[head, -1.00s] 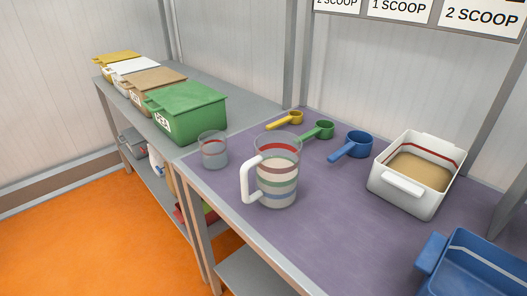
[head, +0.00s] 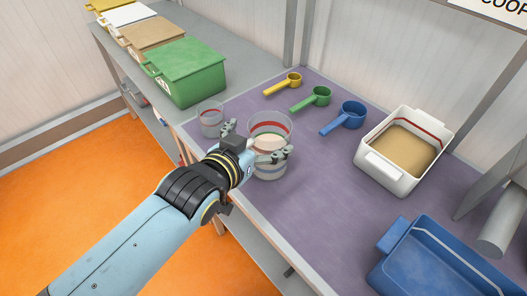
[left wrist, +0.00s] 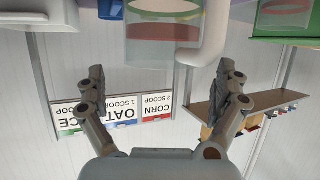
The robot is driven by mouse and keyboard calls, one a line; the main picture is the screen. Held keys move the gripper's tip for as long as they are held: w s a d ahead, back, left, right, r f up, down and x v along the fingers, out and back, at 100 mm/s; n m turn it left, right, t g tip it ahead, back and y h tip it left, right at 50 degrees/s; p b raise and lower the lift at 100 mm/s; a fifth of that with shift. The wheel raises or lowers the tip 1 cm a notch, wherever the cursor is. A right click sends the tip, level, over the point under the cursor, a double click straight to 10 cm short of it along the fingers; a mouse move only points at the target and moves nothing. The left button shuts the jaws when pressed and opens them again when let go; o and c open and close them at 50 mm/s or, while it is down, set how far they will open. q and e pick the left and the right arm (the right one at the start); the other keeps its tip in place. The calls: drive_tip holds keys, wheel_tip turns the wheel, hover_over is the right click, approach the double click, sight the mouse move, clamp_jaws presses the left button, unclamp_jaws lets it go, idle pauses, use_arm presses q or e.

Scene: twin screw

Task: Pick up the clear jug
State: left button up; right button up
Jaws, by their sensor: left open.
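The clear jug (head: 271,127) stands upright on the purple table top, with red, cream, green and blue bands around it. My left gripper (head: 257,141) is open at the jug's near left side, one finger left of the jug and the other across its front in the picture. The gripper hides the jug's handle in the head view. In the upside-down left wrist view, the jug (left wrist: 163,42) and its white handle (left wrist: 210,32) show at the top, beyond the spread fingers (left wrist: 165,90). I cannot tell whether a finger touches the jug. My right gripper is not in view.
A smaller clear cup (head: 210,118) stands just left of the jug. Yellow (head: 292,80), green (head: 318,96) and blue (head: 351,113) scoops lie behind it. A white tub (head: 384,175) and blue bin (head: 412,255) are at right. Lidded bins, including a green one (head: 188,75), line the left shelf.

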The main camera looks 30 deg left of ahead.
use_arm(q)
drive_tip(key=x, duration=0.4)
drive_tip(key=shift+w+a, duration=0.15)
drive_tip(key=shift+w, duration=0.2)
drive_tip(key=c, duration=1.4)
drive_tip(key=shift+r, duration=0.1)
drive_tip(key=shift+c, duration=0.3)
drive_tip(key=shift+r, duration=0.1)
